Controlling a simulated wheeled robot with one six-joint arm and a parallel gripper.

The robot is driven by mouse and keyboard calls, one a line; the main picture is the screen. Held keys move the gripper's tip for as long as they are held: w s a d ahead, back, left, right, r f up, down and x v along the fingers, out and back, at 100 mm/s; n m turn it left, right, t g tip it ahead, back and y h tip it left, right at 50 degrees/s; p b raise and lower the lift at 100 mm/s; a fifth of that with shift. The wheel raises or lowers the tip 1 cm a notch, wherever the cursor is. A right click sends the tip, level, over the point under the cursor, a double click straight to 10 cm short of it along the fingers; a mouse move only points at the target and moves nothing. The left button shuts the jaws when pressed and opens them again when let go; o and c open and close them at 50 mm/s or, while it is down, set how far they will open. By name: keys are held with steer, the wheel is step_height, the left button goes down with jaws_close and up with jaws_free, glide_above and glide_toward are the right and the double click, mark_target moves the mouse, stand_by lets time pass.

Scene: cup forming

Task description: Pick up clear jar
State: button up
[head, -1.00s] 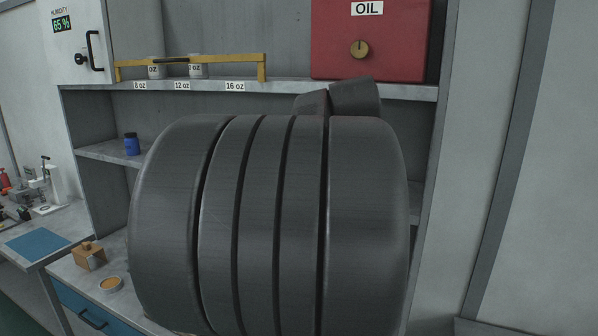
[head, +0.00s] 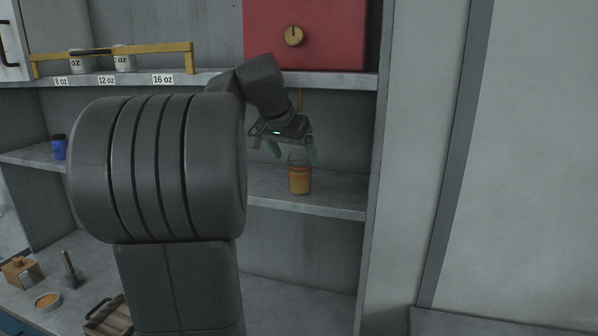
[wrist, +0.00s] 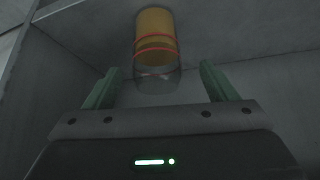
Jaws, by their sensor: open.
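The clear jar (head: 299,178), with amber contents and red bands, stands upright on the middle shelf at the right. It also shows in the wrist view (wrist: 156,50), ahead of and between the two green fingers. My gripper (head: 292,150) is open, just above and around the top of the jar in the head view. In the wrist view my gripper (wrist: 158,88) has a finger on either side, with gaps to the jar. The jar's clear upper part is partly behind a finger in the head view.
The shelf (head: 330,203) around the jar is otherwise bare. The upper shelf (head: 340,82) and red oil box (head: 305,35) are above my gripper. A blue jar (head: 59,147) stands at the left. A wooden block, round dish and wooden tray (head: 107,318) are on the counter below.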

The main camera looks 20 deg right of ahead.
mark_target(300, 167)
steer(key=x, duration=0.2)
steer(key=p+x, duration=0.1)
steer(key=x, duration=0.2)
steer(key=shift+s+d+f, duration=0.1)
steer(key=shift+s+f, duration=0.05)
steer(key=shift+f, duration=0.2)
steer(key=c, duration=1.2)
steer(key=shift+c, duration=0.2)
steer(key=shift+r, duration=0.2)
